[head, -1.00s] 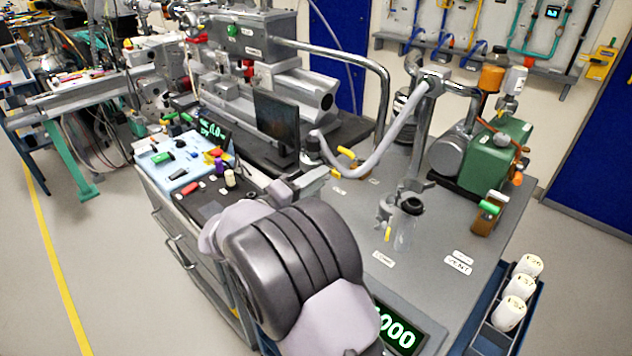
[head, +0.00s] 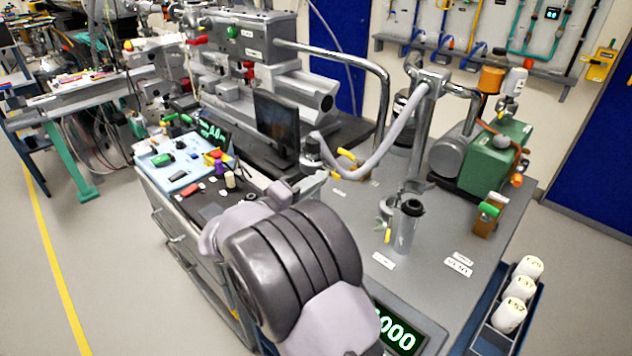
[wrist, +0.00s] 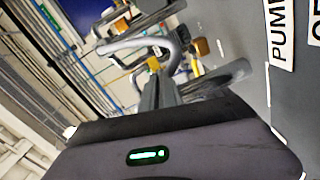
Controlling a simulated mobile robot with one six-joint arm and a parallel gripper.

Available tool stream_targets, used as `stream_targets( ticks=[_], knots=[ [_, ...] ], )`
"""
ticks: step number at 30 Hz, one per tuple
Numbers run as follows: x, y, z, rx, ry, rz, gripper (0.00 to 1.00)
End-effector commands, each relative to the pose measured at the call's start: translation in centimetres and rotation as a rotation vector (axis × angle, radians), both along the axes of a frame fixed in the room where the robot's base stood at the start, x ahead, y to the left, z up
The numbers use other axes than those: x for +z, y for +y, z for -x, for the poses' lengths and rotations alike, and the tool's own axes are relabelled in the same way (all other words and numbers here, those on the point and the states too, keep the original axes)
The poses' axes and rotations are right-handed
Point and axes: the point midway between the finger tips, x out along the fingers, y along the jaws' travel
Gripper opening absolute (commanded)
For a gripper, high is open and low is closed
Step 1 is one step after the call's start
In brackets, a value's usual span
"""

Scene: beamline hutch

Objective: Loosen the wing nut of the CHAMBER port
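My gripper (head: 312,182) is at the left edge of the grey bench, low beside the near end of the grey hose, in front of the monitor. Its dark fingers also show in the wrist view (wrist: 178,88); their gap is unclear. Two fittings have yellow handles: one (head: 348,154) beside the hose end (head: 311,148), and one (head: 387,236) below a clamp at the metal post. The small bench labels are too blurred in the head view to tell which is the CHAMBER port. The wrist view shows a PUMP label (wrist: 279,35) and part of another. No contact with a handle is visible.
A green pump (head: 492,157) and brown block (head: 487,216) are at the right. The monitor (head: 276,125) stands close behind my gripper. White bottles (head: 511,314) sit in a blue rack.

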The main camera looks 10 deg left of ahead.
Motion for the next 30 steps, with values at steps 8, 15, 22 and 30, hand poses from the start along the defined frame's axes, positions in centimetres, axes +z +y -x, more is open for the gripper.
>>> stream_targets(
  ticks=[8,15,22,30],
  knots=[
    [0.01,0.00,0.00,0.000,0.000,0.000,0.00],
    [0.00,0.00,0.00,0.000,0.000,0.000,0.00],
    [0.01,0.00,0.00,0.000,0.001,0.001,0.00],
    [0.23,0.00,0.00,0.000,0.036,0.060,0.00]
  ],
)
